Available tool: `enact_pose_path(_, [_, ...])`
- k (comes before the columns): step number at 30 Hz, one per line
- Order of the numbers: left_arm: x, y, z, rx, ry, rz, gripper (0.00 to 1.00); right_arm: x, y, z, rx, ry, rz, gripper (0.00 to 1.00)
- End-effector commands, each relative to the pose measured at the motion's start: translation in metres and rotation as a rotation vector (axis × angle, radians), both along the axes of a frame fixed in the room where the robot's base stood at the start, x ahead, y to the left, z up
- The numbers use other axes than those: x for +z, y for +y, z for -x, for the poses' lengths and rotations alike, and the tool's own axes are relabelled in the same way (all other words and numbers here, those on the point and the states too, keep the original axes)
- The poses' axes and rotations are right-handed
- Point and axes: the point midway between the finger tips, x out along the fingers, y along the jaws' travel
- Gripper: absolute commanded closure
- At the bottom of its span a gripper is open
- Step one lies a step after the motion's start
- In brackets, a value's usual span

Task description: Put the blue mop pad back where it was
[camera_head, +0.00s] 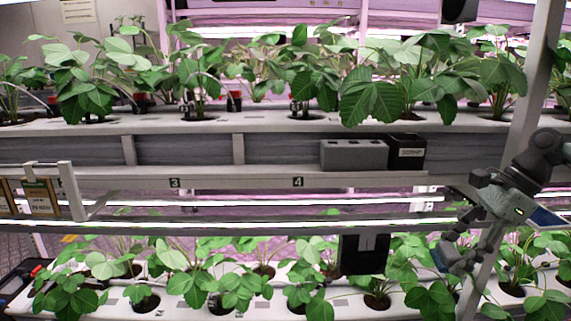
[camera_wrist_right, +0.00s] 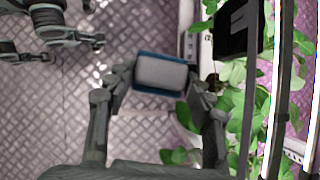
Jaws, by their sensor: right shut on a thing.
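My right gripper (camera_head: 445,258) is low at the right of the head view, in front of the lower plant row. In the right wrist view its two fingers (camera_wrist_right: 160,85) are closed on the sides of the mop pad (camera_wrist_right: 160,72), a small grey rectangle with blue edges. The pad is held clear above the metal floor. In the head view only a bluish edge shows by the fingers, mostly hidden. A dark jointed part, probably my left gripper (camera_wrist_right: 70,38), shows at the top left of the wrist view; its jaw opening is unclear.
On the middle rail stand a grey slotted block (camera_head: 354,155) and a black labelled box (camera_head: 405,157). A black holder (camera_head: 364,254) hangs below the rail. A slanted post (camera_head: 520,120) stands close to my right arm. Strawberry plants fill both rows. A white frame with cards (camera_head: 40,197) is at left.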

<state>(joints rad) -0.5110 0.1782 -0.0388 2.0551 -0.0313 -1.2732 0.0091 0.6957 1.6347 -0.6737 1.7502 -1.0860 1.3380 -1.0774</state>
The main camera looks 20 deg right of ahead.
Motion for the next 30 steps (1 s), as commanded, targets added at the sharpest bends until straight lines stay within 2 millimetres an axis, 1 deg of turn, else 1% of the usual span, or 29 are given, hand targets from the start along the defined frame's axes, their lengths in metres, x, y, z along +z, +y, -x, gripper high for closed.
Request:
enact_pose_path(1, [0.001,0.0,0.0,0.0,0.0,0.0,0.54,-0.008,0.015,-0.005,0.083,-0.003,-0.009,0.73])
enact_pose_path(2, [0.001,0.0,0.0,0.0,0.0,0.001,0.54,-0.013,0.023,-0.007,0.136,-0.006,-0.01,0.73])
enact_pose_path(5, [0.002,0.0,0.0,0.0,0.001,0.001,0.54,-0.031,0.056,-0.014,0.348,-0.007,-0.009,0.73])
enact_pose_path(6, [0.002,0.0,0.0,0.0,0.001,0.001,0.54,-0.039,0.071,-0.017,0.45,-0.007,-0.006,0.73])
enact_pose_path(8, [0.003,0.0,0.0,0.0,0.001,0.002,0.54,-0.048,0.095,-0.021,0.612,-0.006,-0.004,0.73])
enact_pose_path(9, [0.003,0.0,0.0,0.0,0.001,0.002,0.54,-0.054,0.112,-0.023,0.726,-0.006,-0.001,0.73])
enact_pose_path(11, [0.004,0.0,0.0,0.0,0.001,0.002,0.54,-0.061,0.136,-0.026,0.9,-0.005,0.001,0.73])
enact_pose_path(12, [0.004,0.0,0.0,0.0,0.001,0.002,0.54,-0.064,0.153,-0.027,1.019,-0.004,0.003,0.73])
enact_pose_path(15, [0.005,0.0,0.0,0.0,0.002,0.003,0.54,-0.07,0.189,-0.029,1.306,0.0,0.007,0.73])
enact_pose_path(18, [0.005,0.0,0.0,0.0,0.002,0.003,0.54,-0.072,0.217,-0.03,1.561,0.002,0.008,0.73])
enact_pose_path(21, [0.006,0.0,0.0,-0.001,0.003,0.004,0.54,-0.072,0.235,-0.031,1.76,0.004,0.009,0.73])
enact_pose_path(24, [0.006,0.0,0.0,-0.001,0.003,0.004,0.54,-0.071,0.247,-0.031,1.894,0.004,0.007,0.73])
enact_pose_path(27, [0.005,0.0,0.0,-0.001,0.003,0.004,0.54,-0.071,0.252,-0.031,1.961,0.001,0.003,0.73])
enact_pose_path(30, [0.005,0.0,0.0,-0.001,0.003,0.004,0.54,-0.071,0.252,-0.031,1.98,0.001,0.004,0.73])
